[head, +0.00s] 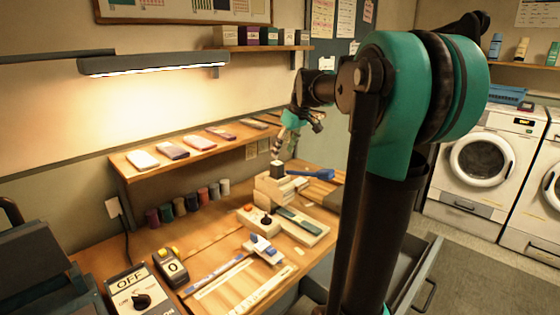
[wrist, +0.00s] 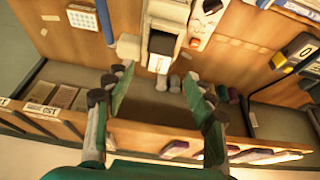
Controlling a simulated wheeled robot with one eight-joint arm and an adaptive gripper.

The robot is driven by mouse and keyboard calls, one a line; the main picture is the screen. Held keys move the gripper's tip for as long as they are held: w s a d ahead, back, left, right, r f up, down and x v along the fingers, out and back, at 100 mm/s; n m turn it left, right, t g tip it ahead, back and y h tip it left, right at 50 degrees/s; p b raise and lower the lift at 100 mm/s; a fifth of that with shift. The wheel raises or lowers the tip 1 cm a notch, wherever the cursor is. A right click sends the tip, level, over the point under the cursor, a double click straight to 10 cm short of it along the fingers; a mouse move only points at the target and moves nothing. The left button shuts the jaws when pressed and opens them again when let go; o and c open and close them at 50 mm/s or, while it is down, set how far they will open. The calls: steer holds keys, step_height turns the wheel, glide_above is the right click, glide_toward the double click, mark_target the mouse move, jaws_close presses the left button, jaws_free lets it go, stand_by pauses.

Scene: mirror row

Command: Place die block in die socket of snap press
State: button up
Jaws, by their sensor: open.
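A beige press-like fixture (head: 268,190) stands on the workbench in the head view, with a blue lever (head: 312,174) at its right. It also shows at the top of the wrist view (wrist: 168,12). A dark block (head: 277,169) sits at its upper part; in the wrist view the dark block (wrist: 162,43) has a pale lower face. I take it to be the die block, but cannot tell for sure. The die socket cannot be made out. My gripper (head: 279,149) is above the fixture, and its fingers (wrist: 160,86) are wide apart and empty, with the block beyond them.
A shelf (head: 155,168) with flat cases runs behind the bench, with several small cylinders (head: 190,200) below it.

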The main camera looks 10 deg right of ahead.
steer(key=shift+v, duration=1.55)
